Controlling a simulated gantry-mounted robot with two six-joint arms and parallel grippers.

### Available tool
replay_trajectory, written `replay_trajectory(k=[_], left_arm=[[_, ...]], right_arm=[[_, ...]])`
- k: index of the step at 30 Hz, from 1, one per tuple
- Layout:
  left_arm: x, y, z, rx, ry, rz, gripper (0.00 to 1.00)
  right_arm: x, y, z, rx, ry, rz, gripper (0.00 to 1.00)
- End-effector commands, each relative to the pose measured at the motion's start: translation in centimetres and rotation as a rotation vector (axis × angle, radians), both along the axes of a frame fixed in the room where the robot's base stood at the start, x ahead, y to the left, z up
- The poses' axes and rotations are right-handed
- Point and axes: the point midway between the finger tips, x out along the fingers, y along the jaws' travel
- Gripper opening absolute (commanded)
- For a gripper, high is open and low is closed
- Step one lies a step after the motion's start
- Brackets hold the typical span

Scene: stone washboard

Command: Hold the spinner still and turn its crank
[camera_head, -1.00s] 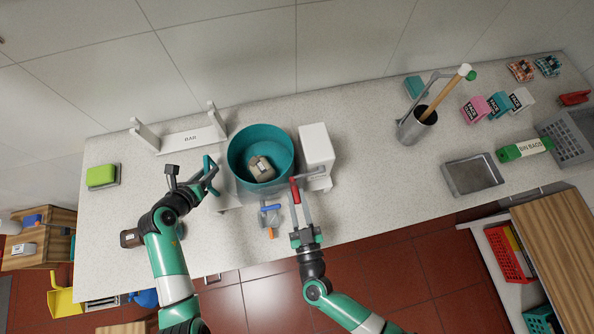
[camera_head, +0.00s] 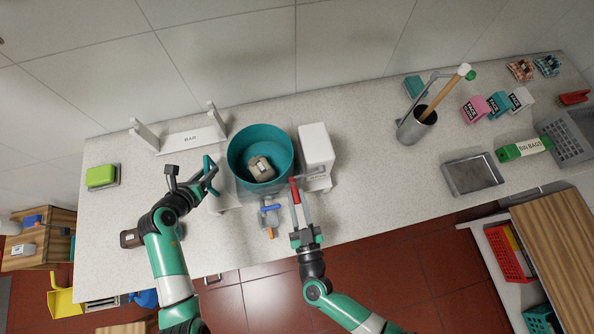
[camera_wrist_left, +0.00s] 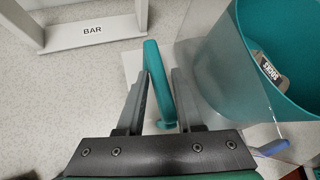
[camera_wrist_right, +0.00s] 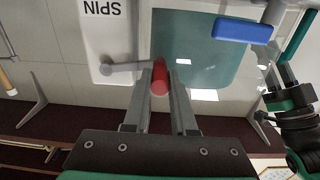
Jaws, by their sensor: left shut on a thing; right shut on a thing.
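The spinner has a teal drum (camera_head: 238,150) in a clear housing with a white box (camera_head: 317,147) at its right. The box reads SPIN in the right wrist view (camera_wrist_right: 98,40). A brown packet labelled SOCKS (camera_head: 261,168) lies in the drum. My left gripper (camera_head: 198,187) is shut on the teal handle (camera_wrist_left: 157,75) at the spinner's left side. My right gripper (camera_head: 301,208) is shut on the red crank grip (camera_head: 295,190) at the front. The grey crank arm (camera_wrist_right: 122,67) runs from the white box to the red grip.
A blue-handled tap (camera_head: 270,208) juts from the spinner's front, between my grippers. A white BAR rack (camera_head: 190,140) stands behind left, and a green sponge (camera_head: 101,176) lies far left. A metal cup (camera_head: 417,127) and a tray (camera_head: 472,174) stand right. The counter between is clear.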

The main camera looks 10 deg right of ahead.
Motion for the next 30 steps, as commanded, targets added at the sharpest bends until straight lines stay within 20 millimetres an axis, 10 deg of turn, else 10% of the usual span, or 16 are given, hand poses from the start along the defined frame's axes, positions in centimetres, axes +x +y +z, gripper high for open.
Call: replay_trajectory(k=[30], left_arm=[[-0.4,0.0,-0.6,0.003,0.014,-0.003,0.00]], right_arm=[[0.0,0.1,2.0,0.228,-0.006,0.000,0.00]])
